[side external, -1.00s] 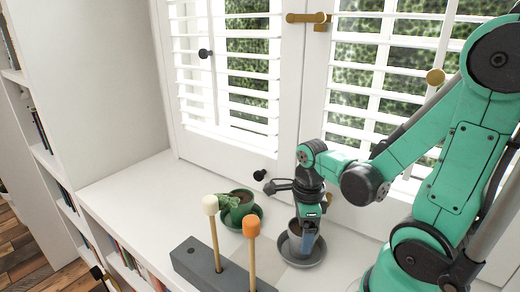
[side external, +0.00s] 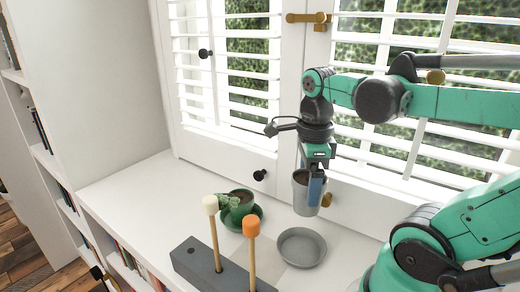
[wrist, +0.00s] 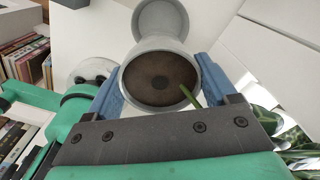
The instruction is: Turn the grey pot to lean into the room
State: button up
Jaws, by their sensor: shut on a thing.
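My gripper (side external: 312,178) is shut on the grey pot (side external: 304,198), with a blue finger on either side of it. The pot hangs roughly upright above the windowsill, clear of its grey saucer (side external: 301,247), which stands empty below. In the wrist view the pot (wrist: 160,50) shows dark soil (wrist: 160,80) with a round spot in the middle. A thin green leaf (wrist: 188,95) reaches over its rim at the lower right. The saucer (wrist: 160,18) shows beyond the pot. Any further growth in the pot is not visible.
A green pot with a leafy plant (side external: 238,203) stands on a green saucer to the left. In front, a grey block (side external: 205,266) holds two upright sticks with white and orange heads. White shutters (side external: 380,140) stand close behind. The sill's left part is clear.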

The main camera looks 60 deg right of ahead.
notch_tip(320, 180, up, 12)
jog(key=shift+f, duration=0.2)
dwell(0.4)
jog(key=w+f, duration=0.1)
jog(key=f, duration=0.2)
jog(key=f+n, duration=0.1)
jog(key=f, duration=0.3)
jog(key=w+d+f+n, duration=0.1)
jog(key=f, duration=0.2)
jog(key=shift+w+f, duration=0.3)
jog(key=shift+w, duration=0.05)
jog(key=s+f, duration=0.1)
jog(key=f, duration=0.2)
jog(key=f+n, duration=0.1)
jog(key=f, duration=0.1)
jog(key=s+a+f+n, duration=0.1)
jog(key=f, duration=0.2)
jog(key=shift+s+f, duration=0.3)
jog(key=shift+f, duration=1.55)
